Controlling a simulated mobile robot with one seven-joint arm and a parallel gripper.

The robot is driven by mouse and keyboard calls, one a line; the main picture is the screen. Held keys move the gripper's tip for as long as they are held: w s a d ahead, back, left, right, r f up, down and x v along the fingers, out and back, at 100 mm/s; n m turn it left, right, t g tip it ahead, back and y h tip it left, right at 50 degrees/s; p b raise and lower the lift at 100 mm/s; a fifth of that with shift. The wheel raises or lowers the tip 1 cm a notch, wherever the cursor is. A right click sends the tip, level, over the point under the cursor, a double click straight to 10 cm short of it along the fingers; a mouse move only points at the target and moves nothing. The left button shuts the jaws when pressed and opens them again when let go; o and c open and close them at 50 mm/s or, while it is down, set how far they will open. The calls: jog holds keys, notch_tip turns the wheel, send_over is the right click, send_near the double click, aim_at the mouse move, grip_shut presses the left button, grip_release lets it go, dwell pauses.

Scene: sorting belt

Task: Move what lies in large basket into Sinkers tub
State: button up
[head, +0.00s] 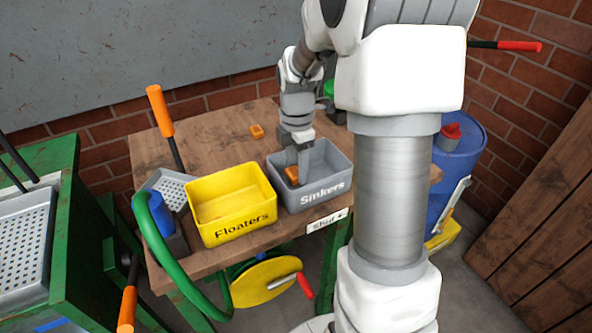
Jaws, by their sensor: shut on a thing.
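The grey Sinkers tub (280,194) stands on the wooden table, right of the yellow Floaters tub. My gripper (298,176) points down inside the Sinkers tub. It is shut on a small orange block (291,175), which is partly hidden by the finger. I cannot tell whether the block touches the tub floor. A large perforated metal basket (22,240) sits in the green frame at the far left, cut off by the picture edge. The part of it that shows looks empty.
The yellow Floaters tub (235,226) looks empty. A smaller perforated tray (170,185) and a blue cylinder (152,212) are left of it. Another orange block (257,131) lies on the table (205,137) behind the tubs. A blue barrel (458,165) stands at right.

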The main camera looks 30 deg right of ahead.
jog(key=shift+f, duration=0.45)
jog(key=shift+f, duration=0.55)
jog(key=o, duration=1.3)
jog(key=shift+o, duration=0.2)
